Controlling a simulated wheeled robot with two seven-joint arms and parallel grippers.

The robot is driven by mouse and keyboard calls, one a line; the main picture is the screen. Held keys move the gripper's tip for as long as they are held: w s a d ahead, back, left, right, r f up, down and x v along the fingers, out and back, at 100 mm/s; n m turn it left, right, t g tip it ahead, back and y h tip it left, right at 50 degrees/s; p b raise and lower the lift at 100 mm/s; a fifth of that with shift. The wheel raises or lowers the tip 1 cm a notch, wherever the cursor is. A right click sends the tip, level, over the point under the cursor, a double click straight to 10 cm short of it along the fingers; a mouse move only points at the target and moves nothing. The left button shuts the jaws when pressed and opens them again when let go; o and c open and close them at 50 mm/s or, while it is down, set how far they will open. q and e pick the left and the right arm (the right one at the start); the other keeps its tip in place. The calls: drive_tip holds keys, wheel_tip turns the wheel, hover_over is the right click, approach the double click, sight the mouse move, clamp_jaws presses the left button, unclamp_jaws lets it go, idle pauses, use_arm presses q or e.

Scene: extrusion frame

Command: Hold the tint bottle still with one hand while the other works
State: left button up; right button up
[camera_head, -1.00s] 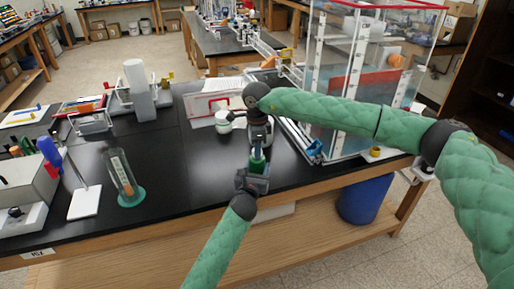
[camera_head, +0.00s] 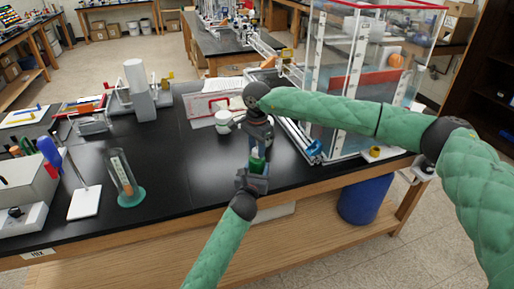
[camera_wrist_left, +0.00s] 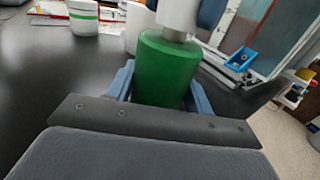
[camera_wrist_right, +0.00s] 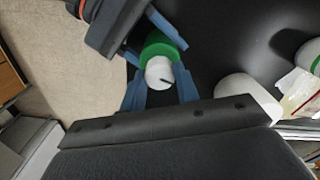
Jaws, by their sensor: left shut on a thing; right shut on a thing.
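The tint bottle is a green bottle (camera_wrist_left: 165,72) with a white cap (camera_wrist_left: 178,16), standing near the bench's front edge. In the head view its green body (camera_head: 257,164) shows between my two grippers. My left gripper (camera_head: 254,180) is shut on the green body from the front, with blue fingers on both sides in the left wrist view. My right gripper (camera_head: 258,146) comes from above. In the right wrist view its blue fingers are on both sides of the white cap (camera_wrist_right: 158,72), shut on it. My right gripper hides much of the cap in the head view.
A white jar (camera_head: 223,121) with a green band stands behind and left of the bottle. A clear tank (camera_head: 345,80) is to the right. A measuring cylinder (camera_head: 123,175) on a green base stands left. The black bench between is clear.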

sight(257, 149)
drive_tip(key=shift+w+d, duration=0.1)
drive_tip(key=o, duration=1)
drive_tip(key=shift+r, duration=0.1)
wheel_tip(257, 149, up, 12)
idle(0.4)
use_arm(q)
drive_tip(key=o, duration=1.1)
drive_tip(key=shift+o, duration=0.2)
drive_tip(key=shift+s, duration=0.1)
